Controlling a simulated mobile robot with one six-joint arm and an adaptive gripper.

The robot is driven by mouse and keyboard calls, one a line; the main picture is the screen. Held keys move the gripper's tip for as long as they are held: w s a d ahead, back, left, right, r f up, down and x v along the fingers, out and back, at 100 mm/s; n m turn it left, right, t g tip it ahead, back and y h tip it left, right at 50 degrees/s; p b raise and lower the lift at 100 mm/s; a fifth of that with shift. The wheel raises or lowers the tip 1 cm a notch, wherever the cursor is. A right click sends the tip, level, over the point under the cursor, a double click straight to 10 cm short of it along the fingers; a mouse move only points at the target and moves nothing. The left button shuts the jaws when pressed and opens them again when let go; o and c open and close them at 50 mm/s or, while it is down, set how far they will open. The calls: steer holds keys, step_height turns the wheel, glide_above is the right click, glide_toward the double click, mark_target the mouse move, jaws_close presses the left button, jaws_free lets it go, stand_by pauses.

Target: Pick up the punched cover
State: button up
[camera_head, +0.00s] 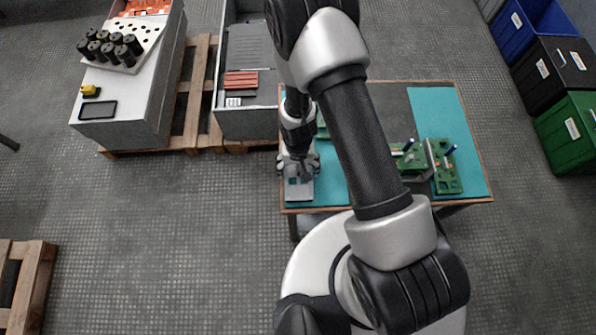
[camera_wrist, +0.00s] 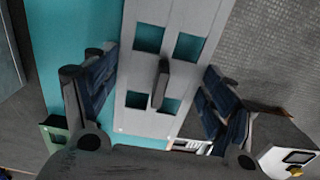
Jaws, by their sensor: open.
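The punched cover (camera_wrist: 151,62) is a light grey plate with square openings and a dark upright tab (camera_wrist: 161,82) in its middle. In the head view the cover (camera_head: 300,192) lies on the near left corner of the table, partly hidden by my gripper (camera_head: 297,165). In the wrist view my gripper (camera_wrist: 160,72) is open over the cover. One finger is on each side of the plate, and the tab stands between them. I see gaps between the fingers and the tab. I cannot tell how high the fingertips are above the cover.
A teal mat (camera_head: 462,120) covers part of the table. Green fixtures (camera_head: 447,178) stand on its right side. A grey cabinet (camera_head: 150,75) with black cylinders (camera_head: 112,45) and a grey open bin (camera_head: 247,120) stand on a pallet at the back left. Coloured crates (camera_head: 570,125) stand at the right.

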mark_target(298, 167)
steer(key=shift+r, duration=0.1)
steer(key=c, duration=0.8)
step_height(298, 167, up, 20)
steer(key=p, duration=0.7)
